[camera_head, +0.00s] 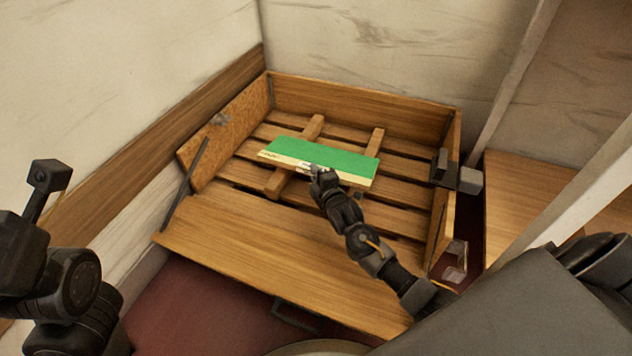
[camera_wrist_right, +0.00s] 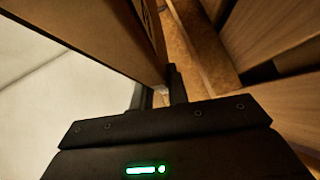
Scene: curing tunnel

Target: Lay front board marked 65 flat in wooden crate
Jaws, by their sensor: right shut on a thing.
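The front board (camera_head: 322,159) is a long board with a green upper face and a pale front edge. Small dark marking shows near its left end, too small to read. My right gripper (camera_head: 318,174) is shut on its near edge. The board is over the middle of the wooden crate (camera_head: 280,275), above two cross battens; I cannot tell whether it touches them. In the right wrist view the board (camera_wrist_right: 105,35) runs up from between the fingers. The crate has a slatted floor, and its near side lies folded outward. My left arm is at the left; its jaw state is unclear.
Crate walls stand at the left, back (camera_head: 360,105) and right. A dark block fitting (camera_head: 458,175) is on the right wall. A pale post (camera_head: 515,85) and a wooden surface (camera_head: 525,200) stand to the right. Bare slats show around the board.

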